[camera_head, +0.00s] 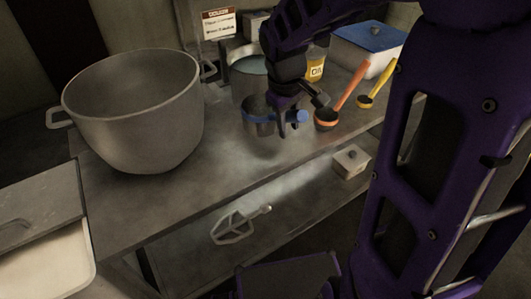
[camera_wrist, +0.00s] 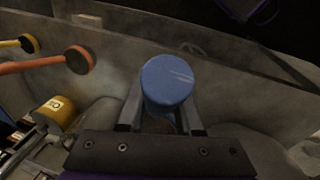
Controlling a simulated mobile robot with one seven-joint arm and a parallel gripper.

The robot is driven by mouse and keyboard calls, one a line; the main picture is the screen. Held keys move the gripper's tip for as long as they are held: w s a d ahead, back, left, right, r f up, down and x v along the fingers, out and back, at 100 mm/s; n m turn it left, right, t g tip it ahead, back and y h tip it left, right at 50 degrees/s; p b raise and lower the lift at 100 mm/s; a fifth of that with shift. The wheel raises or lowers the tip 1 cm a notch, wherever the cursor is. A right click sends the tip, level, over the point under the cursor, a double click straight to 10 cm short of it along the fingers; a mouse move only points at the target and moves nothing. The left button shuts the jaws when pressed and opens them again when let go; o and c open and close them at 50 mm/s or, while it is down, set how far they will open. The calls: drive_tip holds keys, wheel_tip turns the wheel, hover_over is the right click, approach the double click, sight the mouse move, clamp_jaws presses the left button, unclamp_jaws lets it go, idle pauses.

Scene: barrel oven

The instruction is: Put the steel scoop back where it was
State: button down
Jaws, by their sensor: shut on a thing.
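The steel scoop (camera_head: 259,121), a metal cup with a blue band and blue handle, is left of my gripper (camera_head: 290,122) in the head view. My gripper is shut on its blue handle. The scoop seems to hang a little above the counter, with a dark shadow below it. In the wrist view the round blue handle end (camera_wrist: 167,82) sits between the fingers of my gripper (camera_wrist: 162,115); the scoop's cup cannot be made out there.
A steel pot (camera_head: 244,88) stands behind the scoop, an oil bottle (camera_head: 317,68) beside it. An orange scoop (camera_head: 327,118) and a yellow scoop (camera_head: 366,101) lie right. The counter (camera_head: 215,165) front is clear; a paddle (camera_head: 236,226) lies below.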

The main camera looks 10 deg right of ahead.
drive_tip(key=s+a+b+x, duration=0.1)
drive_tip(key=b+x, duration=0.2)
drive_tip(key=x, duration=0.6)
drive_tip(key=shift+s+f+n, duration=0.3)
drive_tip(key=shift+s+f, duration=0.2)
drive_tip(key=shift+f, duration=0.15)
drive_tip(key=c, duration=0.6)
unclamp_jaws()
drive_tip(key=p+v, duration=0.3)
drive_tip(key=v, duration=0.9)
drive_tip(key=shift+s+a, duration=0.1)
